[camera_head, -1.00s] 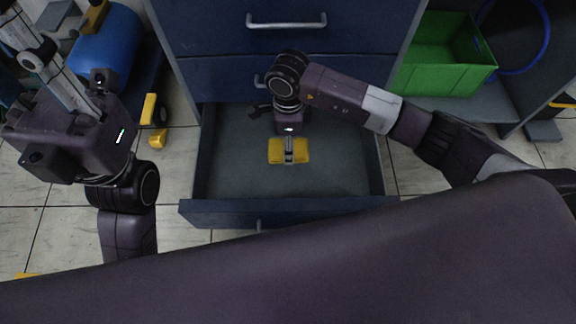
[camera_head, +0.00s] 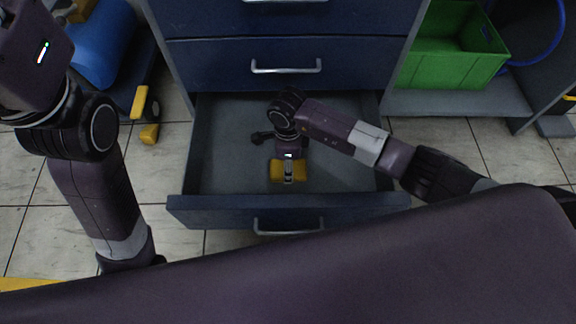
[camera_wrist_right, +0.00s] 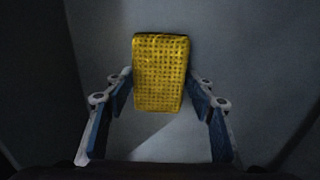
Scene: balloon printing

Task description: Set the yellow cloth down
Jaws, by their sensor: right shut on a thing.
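The yellow cloth (camera_head: 275,172) is a small folded rectangle inside the open drawer (camera_head: 215,150), near the drawer's middle. It also shows in the right wrist view (camera_wrist_right: 160,75), with a woven, dotted texture. My right gripper (camera_head: 288,174) reaches down into the drawer and is shut on the cloth, with one finger at each side. I cannot tell whether the cloth touches the drawer floor. My left arm is at the left of the head view, and its gripper lies outside the picture.
The drawer's front panel (camera_head: 190,213) and side walls bound the space around my right gripper. Closed drawers (camera_head: 200,60) rise behind. A green crate (camera_head: 450,70) stands at the upper right. The drawer floor around the cloth is mostly bare.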

